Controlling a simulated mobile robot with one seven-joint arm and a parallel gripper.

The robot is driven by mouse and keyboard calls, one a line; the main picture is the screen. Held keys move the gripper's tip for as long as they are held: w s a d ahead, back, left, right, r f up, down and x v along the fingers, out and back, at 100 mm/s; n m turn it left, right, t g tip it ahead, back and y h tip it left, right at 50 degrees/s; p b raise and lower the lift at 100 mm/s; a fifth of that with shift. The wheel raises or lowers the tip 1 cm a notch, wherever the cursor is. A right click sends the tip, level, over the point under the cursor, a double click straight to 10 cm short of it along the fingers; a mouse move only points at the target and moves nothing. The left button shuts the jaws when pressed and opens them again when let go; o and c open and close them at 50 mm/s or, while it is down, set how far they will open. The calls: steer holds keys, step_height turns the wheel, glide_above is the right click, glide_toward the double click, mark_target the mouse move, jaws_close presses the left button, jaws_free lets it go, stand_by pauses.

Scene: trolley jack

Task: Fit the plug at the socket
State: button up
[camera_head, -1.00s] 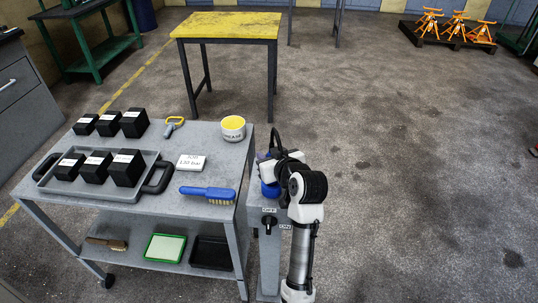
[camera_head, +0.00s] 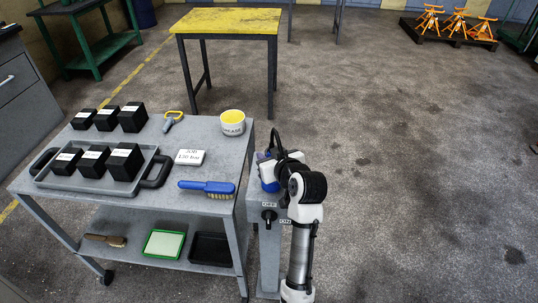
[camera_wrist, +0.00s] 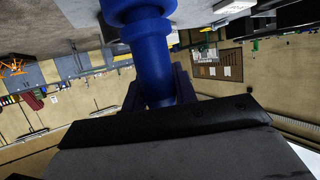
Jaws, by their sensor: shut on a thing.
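A blue plug (camera_head: 269,184) shows beside my wrist, at the top of a grey post (camera_head: 268,235) with OFF and ON labels. My gripper (camera_wrist: 158,95) is shut on the plug's blue body (camera_wrist: 151,62) in the wrist view, one dark finger on each side. The plug's far end runs out past the top edge of the wrist view. In the head view my arm covers most of the gripper and the top of the post. I cannot make out the socket, or whether the plug is in it, touching it or apart.
A grey trolley (camera_head: 215,135) stands close left of the post, with black blocks, a blue brush (camera_head: 207,188), a grease tub (camera_head: 232,122) and a label card (camera_head: 190,157) on top. A yellow-topped table (camera_head: 228,21) stands behind. The floor to the right is open.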

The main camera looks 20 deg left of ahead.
steer(key=shift+f+b, duration=0.3)
steer(key=shift+f, duration=0.2)
steer(key=o, duration=1.1)
steer(key=shift+r, duration=0.1)
steer(key=v, duration=1.3)
steer(key=shift+s+d, duration=0.25)
steer(key=shift+r, duration=0.1)
